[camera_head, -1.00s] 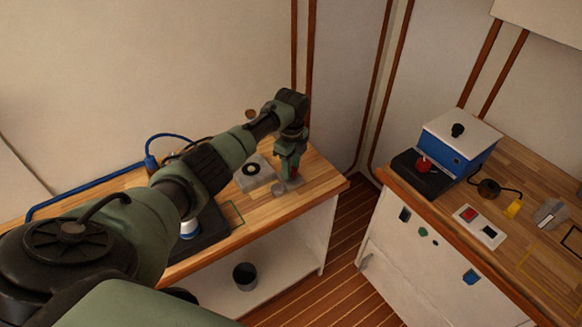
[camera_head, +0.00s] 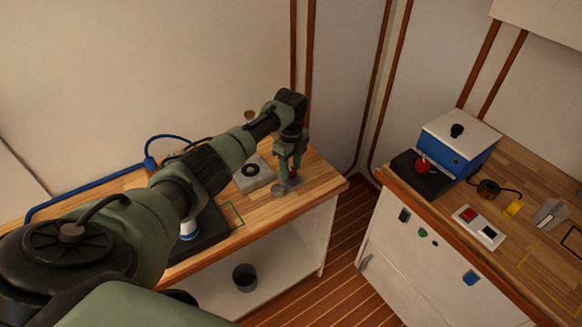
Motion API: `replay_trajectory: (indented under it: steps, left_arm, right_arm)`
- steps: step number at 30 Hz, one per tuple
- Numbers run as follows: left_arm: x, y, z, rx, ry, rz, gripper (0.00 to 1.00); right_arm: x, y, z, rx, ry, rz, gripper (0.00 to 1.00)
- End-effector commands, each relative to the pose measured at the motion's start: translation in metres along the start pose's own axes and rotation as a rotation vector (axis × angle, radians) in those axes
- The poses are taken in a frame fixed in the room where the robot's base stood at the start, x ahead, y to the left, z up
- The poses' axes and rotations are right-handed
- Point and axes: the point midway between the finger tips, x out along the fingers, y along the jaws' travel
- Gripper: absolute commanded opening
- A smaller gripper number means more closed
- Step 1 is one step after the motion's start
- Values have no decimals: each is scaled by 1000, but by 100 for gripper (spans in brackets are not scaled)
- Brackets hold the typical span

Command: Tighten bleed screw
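My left arm reaches in from the left across the wooden bench (camera_head: 262,212). Its gripper (camera_head: 290,172) points down at the bench's right end. A small red piece (camera_head: 291,174) shows between the fingers, and they appear shut on it. Under it is a small grey plate (camera_head: 291,186) on the bench top. The bleed screw itself cannot be made out at this size; it may be the red piece or hidden under the fingers. My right gripper is not in view.
A grey block with a black ring (camera_head: 252,172) and a small round metal piece (camera_head: 278,190) are close by the gripper. A blue hose (camera_head: 85,187) runs along the wall. The right bench holds a blue box (camera_head: 458,150) and a switch panel (camera_head: 479,228).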

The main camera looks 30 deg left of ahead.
Motion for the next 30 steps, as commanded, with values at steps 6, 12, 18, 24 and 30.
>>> replay_trajectory:
  steps: [6,12,18,24,30]
  left_arm:
    - [-13,-1,0,-1,0,-2,43]
    - [-47,-1,0,1,0,-4,43]
    - [-72,-1,0,1,-1,-1,43]
    - [-78,0,0,0,0,0,43]
    - [-78,0,0,0,0,0,43]
  right_arm:
    - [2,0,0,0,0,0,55]
    - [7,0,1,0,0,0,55]
    - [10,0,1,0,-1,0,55]
    - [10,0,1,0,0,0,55]
    - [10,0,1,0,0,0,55]
